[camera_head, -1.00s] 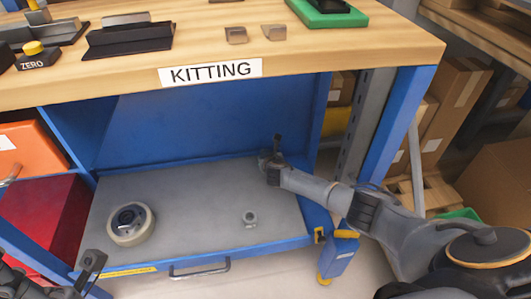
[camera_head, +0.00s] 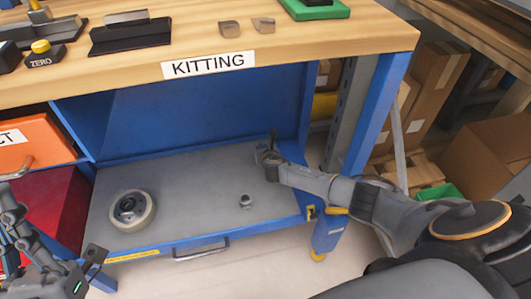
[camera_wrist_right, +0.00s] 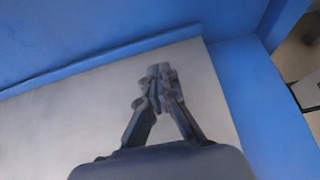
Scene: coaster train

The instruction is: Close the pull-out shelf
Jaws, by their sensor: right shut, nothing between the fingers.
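The pull-out shelf (camera_head: 190,181) is a grey tray with a blue front edge and a metal handle (camera_head: 201,249), under the workbench. It stands out from the blue bench frame.
The wooden bench top (camera_head: 300,48) with its KITTING label (camera_head: 209,65) overhangs the shelf. Cardboard boxes (camera_head: 490,150) are at right. A blue bench leg (camera_head: 375,115) stands near my right arm.

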